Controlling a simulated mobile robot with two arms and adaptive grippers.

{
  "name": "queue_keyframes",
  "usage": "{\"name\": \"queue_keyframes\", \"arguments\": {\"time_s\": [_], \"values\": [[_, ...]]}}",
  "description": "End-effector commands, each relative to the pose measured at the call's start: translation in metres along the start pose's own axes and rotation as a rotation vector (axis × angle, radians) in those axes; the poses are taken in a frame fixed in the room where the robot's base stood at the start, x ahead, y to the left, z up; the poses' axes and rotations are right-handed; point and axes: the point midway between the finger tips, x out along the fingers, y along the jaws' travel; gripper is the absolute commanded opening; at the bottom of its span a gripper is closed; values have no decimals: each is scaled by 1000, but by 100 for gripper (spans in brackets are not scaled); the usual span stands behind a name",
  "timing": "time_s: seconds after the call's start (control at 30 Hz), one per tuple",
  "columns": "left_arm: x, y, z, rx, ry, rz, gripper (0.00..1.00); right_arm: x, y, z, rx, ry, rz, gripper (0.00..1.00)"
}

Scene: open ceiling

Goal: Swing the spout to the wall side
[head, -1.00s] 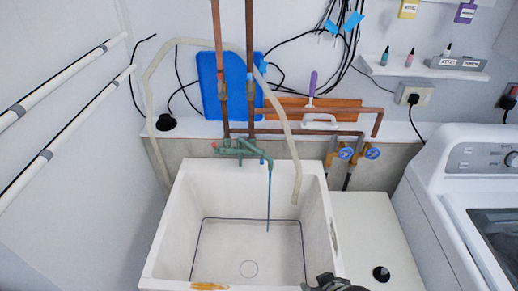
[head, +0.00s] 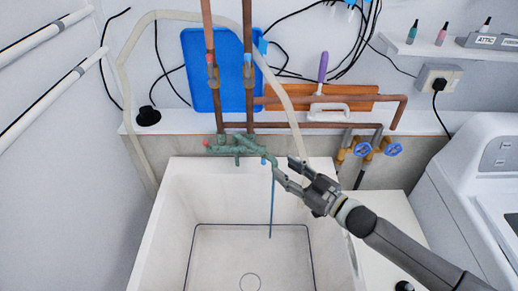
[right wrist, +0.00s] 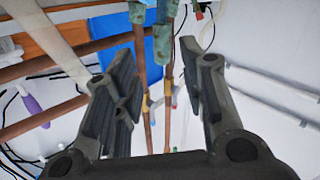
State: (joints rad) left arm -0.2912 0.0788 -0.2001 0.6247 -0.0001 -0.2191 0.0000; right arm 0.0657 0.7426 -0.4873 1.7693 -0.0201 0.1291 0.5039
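The green tap (head: 236,148) is mounted at the back wall over the white sink (head: 170,205). Its spout (head: 262,157) angles out over the basin to the right, with a thin blue line hanging below its end. My right gripper (head: 283,169) is open, just right of the spout end. In the right wrist view, the open fingers (right wrist: 160,85) frame the area below the green parts (right wrist: 162,45); I cannot tell whether they touch the spout. My left gripper is out of view.
A pale hose (head: 290,110) arches behind the tap and comes down close to my right gripper. Copper pipes (head: 248,90) rise behind it. Blue-handled valves (head: 392,149) stand to the right, and a washing machine (head: 470,190) is at far right. The basin is open below.

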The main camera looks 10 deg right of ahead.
Motion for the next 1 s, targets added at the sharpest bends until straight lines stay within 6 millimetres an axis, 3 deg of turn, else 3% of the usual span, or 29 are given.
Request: {"name": "queue_keyframes", "arguments": {"time_s": [0.23,0.7,1.0], "values": [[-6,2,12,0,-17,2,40,16,2,-4,-2,14,-9,38],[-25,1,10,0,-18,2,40,92,0,-5,-2,13,-9,38],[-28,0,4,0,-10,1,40,108,0,-4,-2,11,-9,38]]}}
